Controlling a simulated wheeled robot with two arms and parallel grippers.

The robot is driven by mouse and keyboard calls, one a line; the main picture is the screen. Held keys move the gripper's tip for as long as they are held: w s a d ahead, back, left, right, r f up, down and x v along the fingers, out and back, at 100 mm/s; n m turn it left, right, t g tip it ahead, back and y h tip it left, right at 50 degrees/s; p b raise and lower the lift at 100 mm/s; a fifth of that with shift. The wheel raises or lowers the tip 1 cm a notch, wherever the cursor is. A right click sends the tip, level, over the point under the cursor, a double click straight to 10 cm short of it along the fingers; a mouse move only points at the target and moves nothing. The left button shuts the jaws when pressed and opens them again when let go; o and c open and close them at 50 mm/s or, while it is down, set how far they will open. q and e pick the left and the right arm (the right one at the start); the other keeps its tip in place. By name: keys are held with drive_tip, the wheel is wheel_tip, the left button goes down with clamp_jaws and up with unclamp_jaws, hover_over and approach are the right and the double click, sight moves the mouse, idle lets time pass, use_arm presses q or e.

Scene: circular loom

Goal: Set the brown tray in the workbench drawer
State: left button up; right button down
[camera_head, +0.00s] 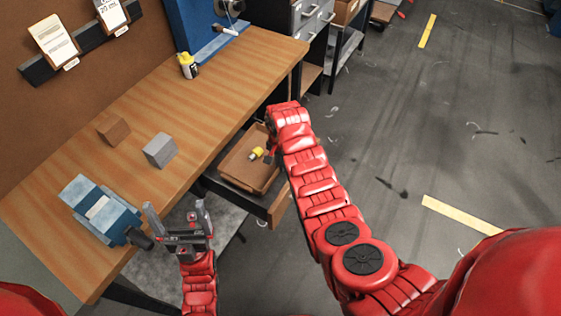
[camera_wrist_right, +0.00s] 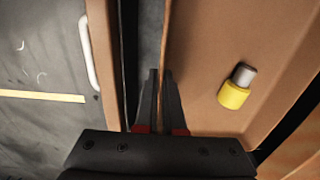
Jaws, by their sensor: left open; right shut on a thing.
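The brown tray (camera_head: 238,169) is in the open workbench drawer (camera_head: 279,205), or just above it; I cannot tell whether it rests on the drawer's bottom. A small yellow and grey cylinder (camera_head: 256,153) lies in the tray. My right gripper (camera_head: 270,153) is at the tray's right side, partly hidden by its own arm. In the right wrist view the gripper (camera_wrist_right: 157,75) is shut on the rim of the tray (camera_wrist_right: 205,45), with the drawer front (camera_wrist_right: 45,60) to the left. My left gripper (camera_head: 175,207) is open and empty near the bench's front edge.
A grey drawer cabinet (camera_head: 310,15) stands beyond the bench. The floor to the right is mostly clear.

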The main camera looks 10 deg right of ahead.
drive_tip(key=shift+w+f+b, duration=0.1)
drive_tip(key=shift+f+b, duration=2.3)
drive_tip(key=shift+f, duration=1.45)
drive_tip(key=shift+f+b, duration=0.35)
drive_tip(key=c, duration=0.9)
unclamp_jaws()
drive_tip(key=shift+c, duration=0.2)
wheel_tip(320, 180, up, 9)
drive_tip(key=shift+f+b, duration=0.2)
drive_tip(key=shift+b, duration=0.9)
wheel_tip(320, 180, up, 8)
drive_tip(key=p, duration=0.6)
drive_tip(key=shift+f, duration=0.1)
drive_tip(key=shift+r+p, duration=0.4)
drive_tip(key=shift+r, duration=0.15)
